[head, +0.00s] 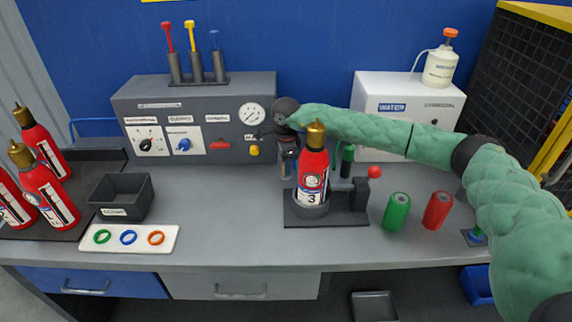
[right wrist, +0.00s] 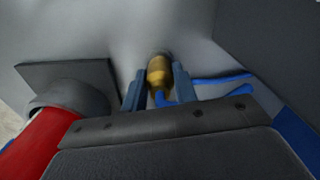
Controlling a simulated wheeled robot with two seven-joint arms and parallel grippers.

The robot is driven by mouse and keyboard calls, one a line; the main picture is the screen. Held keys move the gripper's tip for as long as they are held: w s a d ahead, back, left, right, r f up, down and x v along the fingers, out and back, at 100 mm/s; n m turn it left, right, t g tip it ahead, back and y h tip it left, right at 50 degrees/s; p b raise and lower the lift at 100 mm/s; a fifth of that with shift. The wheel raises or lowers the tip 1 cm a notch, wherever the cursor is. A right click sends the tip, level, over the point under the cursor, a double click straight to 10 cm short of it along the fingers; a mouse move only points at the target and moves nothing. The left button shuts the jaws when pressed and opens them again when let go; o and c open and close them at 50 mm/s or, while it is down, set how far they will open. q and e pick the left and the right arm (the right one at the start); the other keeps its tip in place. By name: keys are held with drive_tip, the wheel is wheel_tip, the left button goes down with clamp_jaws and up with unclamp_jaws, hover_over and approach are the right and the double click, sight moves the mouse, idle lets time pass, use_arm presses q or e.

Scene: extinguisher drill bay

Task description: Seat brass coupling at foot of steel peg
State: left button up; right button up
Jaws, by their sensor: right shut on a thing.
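My right gripper (head: 287,172) hangs over the bench behind the red extinguisher, in front of the grey control panel. In the right wrist view, my right gripper's two blue-grey fingers (right wrist: 158,88) are shut on the brass coupling (right wrist: 159,71), a small golden cylinder with a bright blue piece at its near end. In the head view I cannot make out the coupling. I cannot pick out the steel peg in either view. How far the coupling is from the surface beyond it is unclear. My left gripper is not in view.
The red extinguisher (head: 312,170) stands in a dark holder (head: 322,217) close to my right gripper. A green can (head: 397,212) and a red can (head: 437,210) stand to the right. A grey bin (head: 122,196) and ring tray (head: 128,246) are left. Bench between is clear.

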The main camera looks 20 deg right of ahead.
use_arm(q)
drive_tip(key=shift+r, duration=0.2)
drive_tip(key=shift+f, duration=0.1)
use_arm(e)
drive_tip(key=o, duration=1.1)
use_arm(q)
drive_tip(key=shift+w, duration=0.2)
use_arm(e)
drive_tip(key=shift+o, duration=0.2)
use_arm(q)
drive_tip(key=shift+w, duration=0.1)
use_arm(e)
drive_tip(key=shift+r, duration=0.25)
wheel_tip(320, 180, up, 7)
drive_tip(key=b, duration=0.2)
drive_tip(key=shift+r+b, duration=0.15)
drive_tip(key=shift+b, duration=0.15)
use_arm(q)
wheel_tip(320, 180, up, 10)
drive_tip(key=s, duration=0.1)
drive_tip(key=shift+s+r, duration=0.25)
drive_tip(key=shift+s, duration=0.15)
